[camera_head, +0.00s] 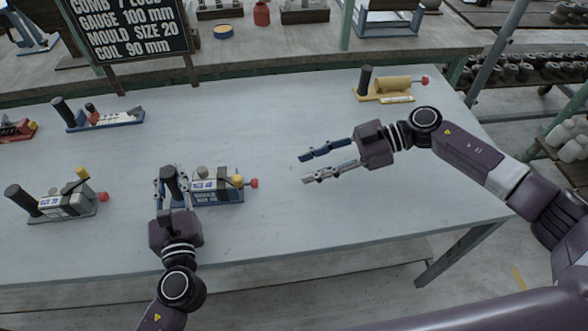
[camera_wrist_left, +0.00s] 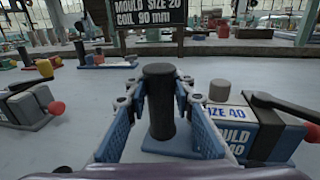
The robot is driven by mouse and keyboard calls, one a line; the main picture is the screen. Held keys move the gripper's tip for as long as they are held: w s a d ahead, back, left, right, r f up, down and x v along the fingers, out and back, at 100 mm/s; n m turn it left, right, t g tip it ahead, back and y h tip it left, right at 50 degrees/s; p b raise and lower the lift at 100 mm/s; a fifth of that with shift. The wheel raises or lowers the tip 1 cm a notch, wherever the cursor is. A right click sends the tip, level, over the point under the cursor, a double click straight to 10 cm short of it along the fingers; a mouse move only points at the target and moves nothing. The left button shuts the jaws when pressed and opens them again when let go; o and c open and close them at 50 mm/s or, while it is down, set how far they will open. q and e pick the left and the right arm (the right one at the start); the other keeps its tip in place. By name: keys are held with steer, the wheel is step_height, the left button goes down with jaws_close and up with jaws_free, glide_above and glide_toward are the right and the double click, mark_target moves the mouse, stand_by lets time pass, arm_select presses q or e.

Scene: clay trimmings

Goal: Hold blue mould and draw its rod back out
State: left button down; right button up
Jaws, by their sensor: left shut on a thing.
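The blue mould (camera_head: 217,190) sits on the table in front of my left arm, with a grey block labelled "SIZE 40 MOULD" and a red-tipped rod (camera_head: 254,183) sticking out of its right end. In the left wrist view the mould (camera_wrist_left: 247,130) lies right of the fingers. My left gripper (camera_head: 172,182) is shut on the mould's black upright post, which also shows between the blue fingers in the left wrist view (camera_wrist_left: 159,100). My right gripper (camera_head: 323,163) is open and empty above the table, right of the mould and apart from the rod.
A grey mould (camera_head: 68,203) stands at left, another blue-based one (camera_head: 104,121) behind it, a red one (camera_head: 15,130) at the far left and a yellow one (camera_head: 384,88) at back right. A sign (camera_head: 127,28) stands behind the table (camera_head: 330,225). The middle is clear.

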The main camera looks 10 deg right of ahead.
steer(key=shift+d+r, duration=0.2)
steer(key=shift+d, duration=0.15)
arm_select(q)
steer(key=c, duration=1.6)
jaws_free()
